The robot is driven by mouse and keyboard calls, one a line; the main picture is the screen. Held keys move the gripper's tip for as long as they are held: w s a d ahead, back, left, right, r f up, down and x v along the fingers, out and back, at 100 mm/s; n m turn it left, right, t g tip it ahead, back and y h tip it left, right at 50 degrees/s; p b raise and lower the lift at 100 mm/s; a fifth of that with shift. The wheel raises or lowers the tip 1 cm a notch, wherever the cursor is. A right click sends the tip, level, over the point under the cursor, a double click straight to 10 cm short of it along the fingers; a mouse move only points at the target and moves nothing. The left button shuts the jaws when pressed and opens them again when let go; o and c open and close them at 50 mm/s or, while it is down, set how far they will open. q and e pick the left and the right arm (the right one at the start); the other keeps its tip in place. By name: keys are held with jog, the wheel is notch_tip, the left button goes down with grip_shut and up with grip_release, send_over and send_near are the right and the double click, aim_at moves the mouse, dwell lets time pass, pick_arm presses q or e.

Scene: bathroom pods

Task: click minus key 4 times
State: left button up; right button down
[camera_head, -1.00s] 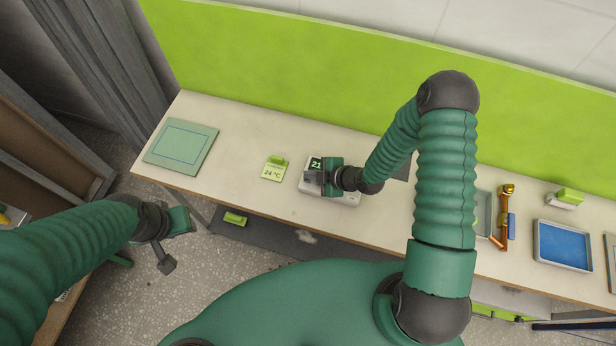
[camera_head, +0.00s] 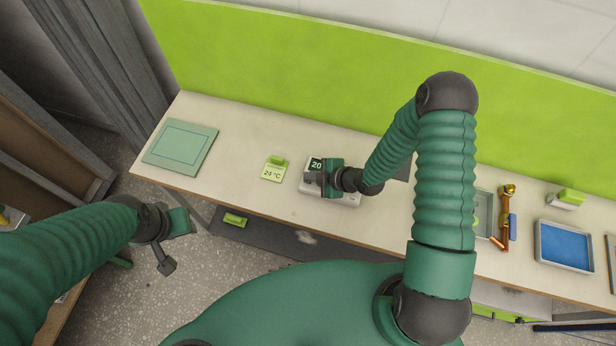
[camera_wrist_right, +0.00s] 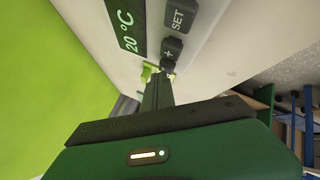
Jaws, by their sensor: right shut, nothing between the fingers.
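The white control unit (camera_head: 345,198) sits on the counter. Its dark display (camera_head: 316,164) reads 20, and in the right wrist view the display (camera_wrist_right: 128,22) reads 20 °C. The SET key (camera_wrist_right: 180,14) and the plus key (camera_wrist_right: 172,48) show beside it. The minus key is not visible; my gripper hides that end of the unit. My right gripper (camera_head: 318,180) is shut and empty, its fingertips at the unit's key side, close to the plus key; contact cannot be told. My left gripper (camera_head: 168,246) hangs off the counter's front at the left, its jaws unclear.
A green note card (camera_head: 272,172) reading 24 °C stands left of the unit. A green mat (camera_head: 181,138) lies at the counter's left end. A blue tray (camera_head: 566,246) and an orange and gold fitting (camera_head: 505,215) lie to the right. A green wall backs the counter.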

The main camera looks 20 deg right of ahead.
jog(key=shift+r+p, duration=0.45)
jog(key=shift+r, duration=0.35)
notch_tip(320, 180, up, 5)
jog(key=p, duration=0.4)
jog(key=shift+r, duration=0.1)
dwell(2.1)
